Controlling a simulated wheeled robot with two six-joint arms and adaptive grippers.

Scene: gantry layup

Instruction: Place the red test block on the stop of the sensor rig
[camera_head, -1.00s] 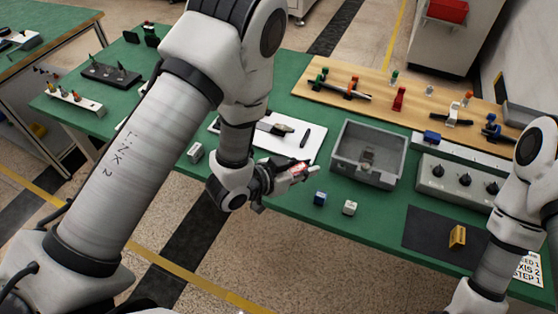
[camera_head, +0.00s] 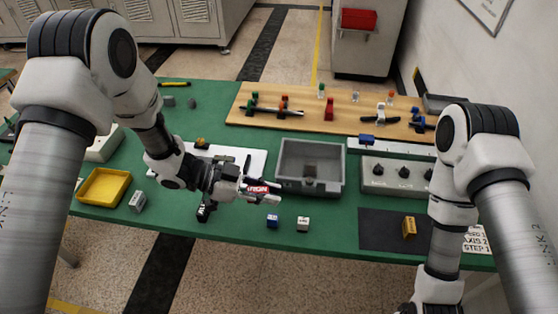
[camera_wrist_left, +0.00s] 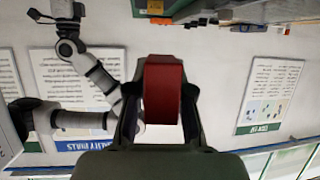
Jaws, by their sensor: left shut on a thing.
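The red test block (camera_wrist_left: 163,92) is held between the fingers of my left gripper (camera_wrist_left: 160,115) in the left wrist view. In the head view my left gripper (camera_head: 262,191) is shut on the block, whose red side (camera_head: 257,187) partly shows, above the table left of the grey bin. A pale rail (camera_head: 400,151) with a blue piece (camera_head: 367,139) on it lies at the right, behind a grey box with knobs. I cannot tell for sure whether this is the sensor rig or where its stop is. My right gripper is out of view.
An open grey bin (camera_head: 310,191) stands mid-table, with small blue (camera_head: 272,221) and white (camera_head: 303,224) cubes in front. The knob box (camera_head: 385,183), a dark mat (camera_head: 380,229) with a yellow piece (camera_head: 409,226), and a wooden board (camera_head: 345,119) with parts are around. A yellow tray (camera_head: 83,201) is left.

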